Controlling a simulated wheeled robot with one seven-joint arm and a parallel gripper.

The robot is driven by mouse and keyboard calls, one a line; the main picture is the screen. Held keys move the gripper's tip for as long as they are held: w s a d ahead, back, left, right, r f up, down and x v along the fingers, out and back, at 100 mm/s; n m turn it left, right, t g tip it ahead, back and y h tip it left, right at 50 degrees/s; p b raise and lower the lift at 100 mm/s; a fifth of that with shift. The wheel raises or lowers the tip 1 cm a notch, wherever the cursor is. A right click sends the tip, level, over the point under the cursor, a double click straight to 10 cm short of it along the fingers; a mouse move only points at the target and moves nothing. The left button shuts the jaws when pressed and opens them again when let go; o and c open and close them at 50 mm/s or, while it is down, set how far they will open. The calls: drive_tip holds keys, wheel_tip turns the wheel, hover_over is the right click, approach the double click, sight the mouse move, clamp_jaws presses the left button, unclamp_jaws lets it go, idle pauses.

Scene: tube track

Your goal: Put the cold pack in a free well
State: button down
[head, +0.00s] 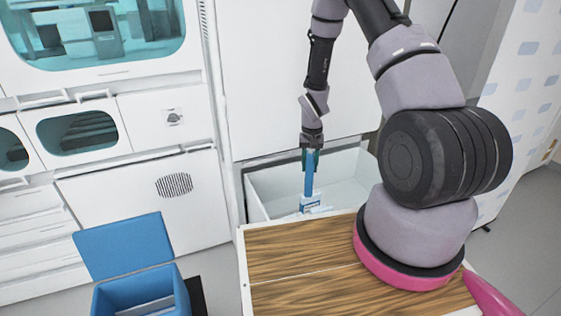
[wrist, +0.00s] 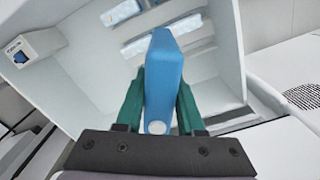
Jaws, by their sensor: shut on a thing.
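My gripper (head: 311,153) points down over an open white drawer-like bin (head: 268,184). Its green fingers are shut on a blue slab with a pale round spot near one end, which I take as the cold pack (head: 309,180). In the wrist view the cold pack (wrist: 165,75) stands between the fingers, its far end towards the inside of the bin. Pale-blue, white-edged rectangles (wrist: 121,12) show beyond it; I cannot tell whether they are wells or packs lying there. The pack hides part of the bin floor.
A small white block with a blue mark (wrist: 20,55) shows at the wrist view's left. A wood-topped surface (head: 300,285) lies in front of the bin. A blue box (head: 105,298) with its lid (head: 123,246) open stands lower left. White cabinets (head: 150,200) line the back.

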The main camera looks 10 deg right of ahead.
drive_tip(key=w+a+f+m, duration=0.2)
drive_tip(key=w+a+m, duration=0.55)
drive_tip(key=m, duration=0.45)
drive_tip(key=shift+s+a+f, duration=0.1)
drive_tip(key=shift+a+f, duration=0.1)
drive_tip(key=shift+f, duration=1.1)
drive_tip(key=shift+s+a+f, duration=0.1)
drive_tip(key=shift+a+f, duration=0.1)
drive_tip(key=shift+f, duration=1.1)
drive_tip(key=shift+f, duration=0.1)
wheel_tip(320, 180, down, 9)
drive_tip(key=shift+f, duration=1.6)
drive_tip(key=shift+f, duration=0.1)
drive_tip(key=shift+f, duration=1.15)
